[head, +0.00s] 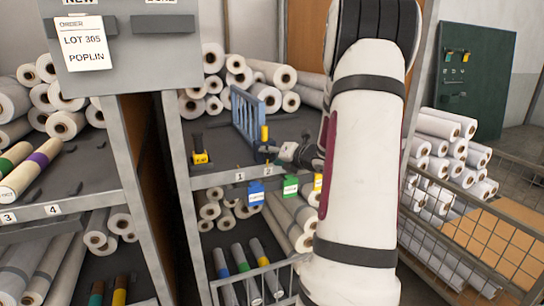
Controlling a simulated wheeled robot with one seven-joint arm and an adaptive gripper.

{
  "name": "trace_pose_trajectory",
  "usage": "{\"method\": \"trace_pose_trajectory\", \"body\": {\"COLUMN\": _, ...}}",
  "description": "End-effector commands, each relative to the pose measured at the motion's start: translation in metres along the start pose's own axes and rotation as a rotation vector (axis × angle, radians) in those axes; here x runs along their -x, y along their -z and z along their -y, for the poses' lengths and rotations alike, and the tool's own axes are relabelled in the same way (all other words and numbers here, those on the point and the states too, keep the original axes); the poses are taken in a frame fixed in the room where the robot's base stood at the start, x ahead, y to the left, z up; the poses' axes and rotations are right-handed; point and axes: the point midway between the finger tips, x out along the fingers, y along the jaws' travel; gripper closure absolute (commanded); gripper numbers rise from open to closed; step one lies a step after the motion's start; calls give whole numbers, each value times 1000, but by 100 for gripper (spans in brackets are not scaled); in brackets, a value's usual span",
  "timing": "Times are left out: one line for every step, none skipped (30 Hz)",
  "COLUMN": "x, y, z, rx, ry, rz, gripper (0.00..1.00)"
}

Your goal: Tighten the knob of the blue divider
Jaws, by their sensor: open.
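The blue divider (247,112) stands upright on the middle shelf of the rack, a slatted panel running front to back. At its front end is a blue clamp-like base (260,156), with a small yellow upright part (265,133) above it. The knob itself is too small to make out clearly. My gripper (274,150) is at the divider's front end, open, its fingertips close to the blue base. I cannot tell whether they touch it. My arm comes down in front of the rack and hides the shelf to the right.
A yellow piece with a black top (200,152) stands on the shelf's left. Blue (256,193) and green (290,186) tags hang at the shelf front. White rolls (240,72) lie behind. A rack post (178,170) stands left; a wire cage (490,220) is at right.

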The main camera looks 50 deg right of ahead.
Motion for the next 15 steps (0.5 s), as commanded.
{"method": "trace_pose_trajectory", "body": {"x": -3, "y": 0, "z": 0, "rx": 0, "ry": -1, "rz": 0, "gripper": 49}}
{"method": "trace_pose_trajectory", "body": {"x": -4, "y": 0, "z": 0, "rx": 0, "ry": -1, "rz": 1, "gripper": 49}}
{"method": "trace_pose_trajectory", "body": {"x": -5, "y": 0, "z": 0, "rx": 0, "ry": -1, "rz": 1, "gripper": 49}}
{"method": "trace_pose_trajectory", "body": {"x": -6, "y": -1, "z": 0, "rx": 0, "ry": -1, "rz": 1, "gripper": 49}}
{"method": "trace_pose_trajectory", "body": {"x": -6, "y": -1, "z": 0, "rx": 0, "ry": -1, "rz": 1, "gripper": 49}}
{"method": "trace_pose_trajectory", "body": {"x": -6, "y": -1, "z": 0, "rx": 0, "ry": -1, "rz": 1, "gripper": 49}}
{"method": "trace_pose_trajectory", "body": {"x": -6, "y": -1, "z": 0, "rx": 0, "ry": -1, "rz": 1, "gripper": 49}}
{"method": "trace_pose_trajectory", "body": {"x": -6, "y": -1, "z": 0, "rx": 0, "ry": 0, "rz": 1, "gripper": 49}}
{"method": "trace_pose_trajectory", "body": {"x": -6, "y": -1, "z": 0, "rx": 0, "ry": 0, "rz": 1, "gripper": 49}}
{"method": "trace_pose_trajectory", "body": {"x": -6, "y": -1, "z": 0, "rx": 0, "ry": 0, "rz": 1, "gripper": 49}}
{"method": "trace_pose_trajectory", "body": {"x": -6, "y": -1, "z": 0, "rx": 0, "ry": 0, "rz": 1, "gripper": 49}}
{"method": "trace_pose_trajectory", "body": {"x": -6, "y": 0, "z": 0, "rx": 0, "ry": 0, "rz": 1, "gripper": 56}}
{"method": "trace_pose_trajectory", "body": {"x": -6, "y": 0, "z": 0, "rx": 0, "ry": 0, "rz": 1, "gripper": 63}}
{"method": "trace_pose_trajectory", "body": {"x": -6, "y": 0, "z": 0, "rx": 0, "ry": 0, "rz": 1, "gripper": 70}}
{"method": "trace_pose_trajectory", "body": {"x": -6, "y": 0, "z": 0, "rx": 0, "ry": 0, "rz": 1, "gripper": 79}}
